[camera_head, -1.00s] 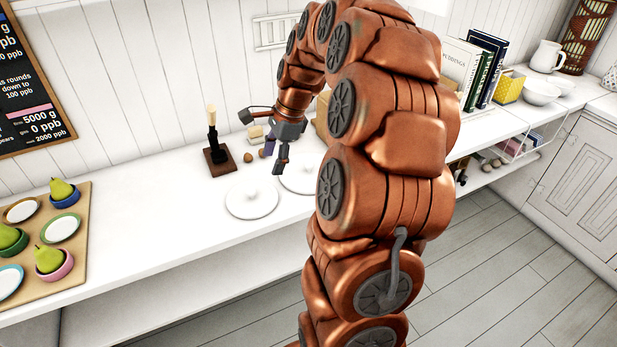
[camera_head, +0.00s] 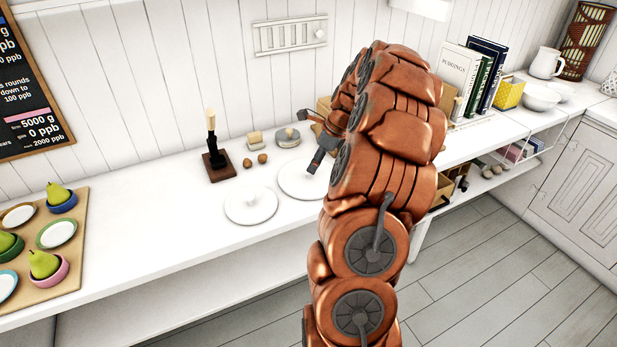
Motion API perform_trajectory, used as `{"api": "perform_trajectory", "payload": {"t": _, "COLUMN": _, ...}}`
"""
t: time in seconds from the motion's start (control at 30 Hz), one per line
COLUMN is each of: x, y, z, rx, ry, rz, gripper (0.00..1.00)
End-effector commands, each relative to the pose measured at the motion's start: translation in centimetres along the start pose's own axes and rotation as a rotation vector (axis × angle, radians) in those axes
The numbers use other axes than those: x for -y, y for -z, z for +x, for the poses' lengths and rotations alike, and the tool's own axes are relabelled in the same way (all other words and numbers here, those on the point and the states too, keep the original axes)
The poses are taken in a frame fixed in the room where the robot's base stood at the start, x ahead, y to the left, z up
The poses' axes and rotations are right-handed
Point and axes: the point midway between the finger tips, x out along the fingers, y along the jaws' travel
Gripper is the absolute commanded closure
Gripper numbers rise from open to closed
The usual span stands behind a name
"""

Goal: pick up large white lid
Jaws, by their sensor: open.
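Two round white lids lie flat on the white counter. The nearer left lid (camera_head: 251,207) is in full view and has a small knob on top. The other lid (camera_head: 297,186), behind it to the right, looks larger, and its right part is hidden by my arm. My gripper (camera_head: 309,143) is open and empty, with its fingers spread. In the picture it overlaps the far side of the larger lid and seems above it. I cannot tell the exact height. My arm hides much of the gripper's body.
A dark wooden stand (camera_head: 217,165) with an upright handle, two brown nuts (camera_head: 256,161) and small blocks sit behind the lids. A tray (camera_head: 72,238) with pears in bowls is at the left. Books (camera_head: 470,75) and bowls (camera_head: 541,96) stand at the right. The counter left of the lids is clear.

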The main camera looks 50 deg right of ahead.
Motion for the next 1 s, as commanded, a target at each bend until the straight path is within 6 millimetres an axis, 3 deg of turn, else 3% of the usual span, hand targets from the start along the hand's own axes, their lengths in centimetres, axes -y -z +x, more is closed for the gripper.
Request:
{"api": "perform_trajectory", "payload": {"t": 0.3, "x": -0.3, "y": -0.4, "z": 3.8, "rx": -0.001, "ry": -0.002, "rz": -0.001, "gripper": 0.41}}
{"api": "perform_trajectory", "payload": {"t": 0.53, "x": -0.3, "y": -0.4, "z": 4.0, "rx": -0.001, "ry": -0.001, "rz": -0.002, "gripper": 0.41}}
{"api": "perform_trajectory", "payload": {"t": 1.0, "x": -0.3, "y": -0.4, "z": 4.0, "rx": -0.001, "ry": -0.001, "rz": -0.001, "gripper": 0.89}}
